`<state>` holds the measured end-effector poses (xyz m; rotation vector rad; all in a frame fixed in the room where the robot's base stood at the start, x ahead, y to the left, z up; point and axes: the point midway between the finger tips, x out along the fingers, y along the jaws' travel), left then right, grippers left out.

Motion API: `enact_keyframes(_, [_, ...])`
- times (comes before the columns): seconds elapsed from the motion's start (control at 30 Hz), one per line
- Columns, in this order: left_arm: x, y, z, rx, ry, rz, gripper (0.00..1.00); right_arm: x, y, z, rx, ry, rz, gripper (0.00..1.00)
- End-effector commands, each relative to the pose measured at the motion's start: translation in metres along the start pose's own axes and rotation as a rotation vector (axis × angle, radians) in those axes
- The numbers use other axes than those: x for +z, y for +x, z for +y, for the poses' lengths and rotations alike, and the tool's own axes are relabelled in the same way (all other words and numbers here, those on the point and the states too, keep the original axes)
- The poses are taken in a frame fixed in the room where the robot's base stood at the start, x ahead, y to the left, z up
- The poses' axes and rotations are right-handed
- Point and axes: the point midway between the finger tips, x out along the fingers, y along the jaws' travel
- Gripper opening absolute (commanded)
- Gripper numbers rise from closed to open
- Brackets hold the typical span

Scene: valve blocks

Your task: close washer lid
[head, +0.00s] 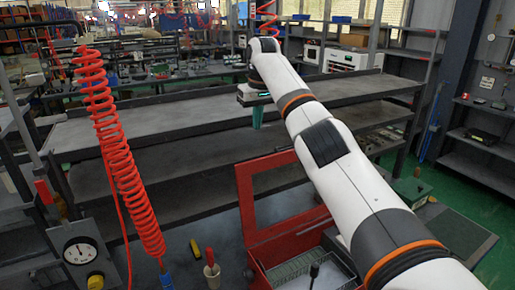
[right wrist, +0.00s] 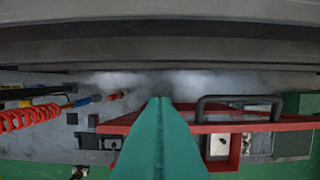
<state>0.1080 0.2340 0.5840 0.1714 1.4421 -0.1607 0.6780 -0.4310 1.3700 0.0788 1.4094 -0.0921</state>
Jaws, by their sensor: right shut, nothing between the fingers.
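The washer is a red box (head: 268,272) at the lower middle of the head view. Its red-framed lid (head: 246,205) stands raised, tilted open, and my right arm hides part of it. In the right wrist view the lid (right wrist: 290,125) shows as a red edge with a dark handle (right wrist: 240,99) on the right. My right gripper (head: 257,118) is above and beyond the lid in the head view, apart from it. Its green fingers (right wrist: 160,103) are shut and empty, left of the handle in the right wrist view. My left gripper is out of view.
A coiled red hose (head: 120,160) hangs on the left. A pressure gauge (head: 77,251) stands at the lower left. Long grey shelves (head: 180,113) run behind the lid. A screwdriver with a red handle (head: 210,258) is left of the box.

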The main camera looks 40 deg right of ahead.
Motion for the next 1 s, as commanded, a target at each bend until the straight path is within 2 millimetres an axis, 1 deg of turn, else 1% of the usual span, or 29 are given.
enact_keyframes(0.17, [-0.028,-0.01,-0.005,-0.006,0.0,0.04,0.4,-0.001,0.027,-0.001,-0.003,0.0,0.005,0.0])
enact_keyframes(0.23, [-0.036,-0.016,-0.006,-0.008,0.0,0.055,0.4,-0.001,0.042,0.0,-0.002,-0.001,0.006,0.0])
enact_keyframes(0.33, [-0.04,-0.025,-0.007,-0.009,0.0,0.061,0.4,-0.001,0.063,0.0,-0.002,-0.001,0.007,0.0])
enact_keyframes(0.47, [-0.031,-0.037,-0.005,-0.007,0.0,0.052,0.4,-0.001,0.091,0.0,-0.002,0.0,0.006,0.0])
enact_keyframes(0.5, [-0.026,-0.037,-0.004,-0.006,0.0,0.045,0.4,-0.002,0.094,-0.001,-0.001,0.0,0.001,0.0])
enact_keyframes(0.6, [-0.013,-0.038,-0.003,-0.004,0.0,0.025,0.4,-0.009,0.09,-0.001,-0.001,0.0,-0.001,0.0])
enact_keyframes(0.7, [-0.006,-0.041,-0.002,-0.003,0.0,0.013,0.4,-0.017,0.088,-0.001,-0.001,-0.001,0.0,0.0])
enact_keyframes(0.83, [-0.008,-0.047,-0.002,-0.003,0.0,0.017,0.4,-0.026,0.084,-0.001,-0.001,0.0,0.0,0.0])
enact_keyframes(1.0, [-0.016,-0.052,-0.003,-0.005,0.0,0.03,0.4,-0.035,0.082,-0.001,-0.001,0.001,0.001,0.0])
